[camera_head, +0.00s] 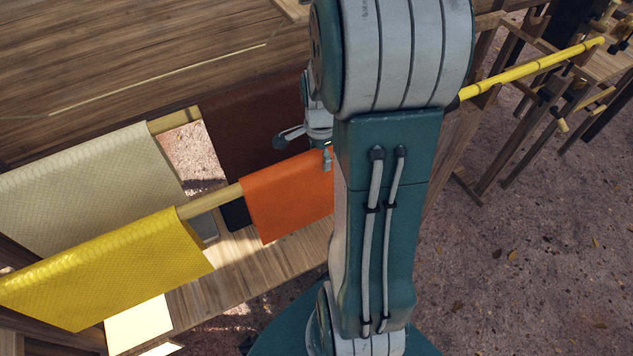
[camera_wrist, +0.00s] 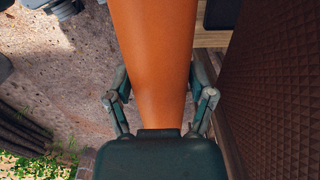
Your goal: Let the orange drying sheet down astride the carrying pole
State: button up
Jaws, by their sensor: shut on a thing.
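The orange drying sheet (camera_head: 287,198) hangs folded, its left edge beside the light pole (camera_head: 212,201), which meets it near the top corner. I cannot tell whether its fold rests on the pole. My gripper (camera_head: 327,158) is at the sheet's upper right, partly hidden by my arm. In the wrist view, my gripper (camera_wrist: 164,100) has a finger on each side of the orange sheet (camera_wrist: 157,50) and is shut on it. A yellow pole length (camera_head: 530,68) emerges right of my arm, in line with the light pole; my arm hides what lies between.
A yellow sheet (camera_head: 105,268) hangs on the same pole to the left. Behind are a cream sheet (camera_head: 85,190) and a dark brown sheet (camera_head: 250,125), also in the wrist view (camera_wrist: 275,85). Wooden racks (camera_head: 560,95) stand right. Bare ground (camera_head: 530,240) lies front right.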

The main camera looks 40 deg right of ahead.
jog(key=shift+r, duration=0.75)
notch_tip(320, 180, up, 28)
jog(key=shift+f, duration=0.2)
dwell(2.7)
